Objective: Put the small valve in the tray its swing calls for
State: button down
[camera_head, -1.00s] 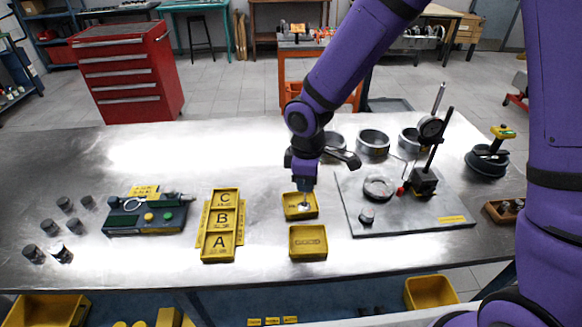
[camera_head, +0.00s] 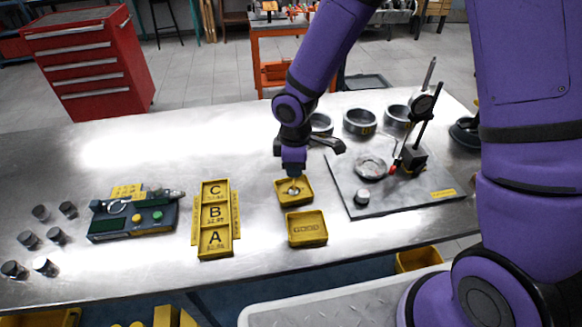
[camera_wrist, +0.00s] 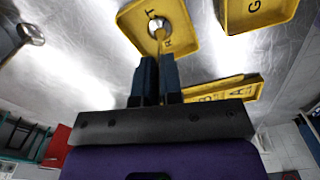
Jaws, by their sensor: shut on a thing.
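My gripper (camera_wrist: 158,60) is shut on the small valve (camera_wrist: 157,27), gripping its thin stem with the round metal head pointing away from the fingers. The valve head is over or inside a yellow tray (camera_wrist: 181,42) whose label is partly covered; an R and a T show. I cannot tell whether the head touches the tray floor. In the head view, the valve (camera_head: 294,190) shows below my gripper (camera_head: 293,176) at the same tray (camera_head: 307,198). A second yellow tray, marked GOOD (camera_head: 307,241), stands just nearer the front edge.
A yellow A, B, C rack (camera_head: 214,252) lies to the left, beside a dark measuring fixture (camera_head: 130,226). A steel plate (camera_head: 400,205) with a dial indicator stand (camera_head: 413,160) is on the right. Metal rings (camera_head: 361,122) stand behind. Several small cylinders (camera_head: 28,240) stand far left.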

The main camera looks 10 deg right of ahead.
jog(key=c, duration=1.3)
grip_release()
jog(key=shift+f, duration=0.1)
jog(key=shift+o, duration=0.2)
notch_tip(320, 180, up, 12)
jog(key=shift+r, duration=0.15)
jog(key=shift+r, duration=0.1)
jog(key=s+d+r+m+t, duration=0.5)
jog(key=s+d+r+m, duration=1)
jog(key=s+d+r, duration=0.4)
jog(key=shift+s+d+r, duration=0.3)
jog(key=shift+s+r, duration=0.05)
jog(key=shift+s, duration=0.05)
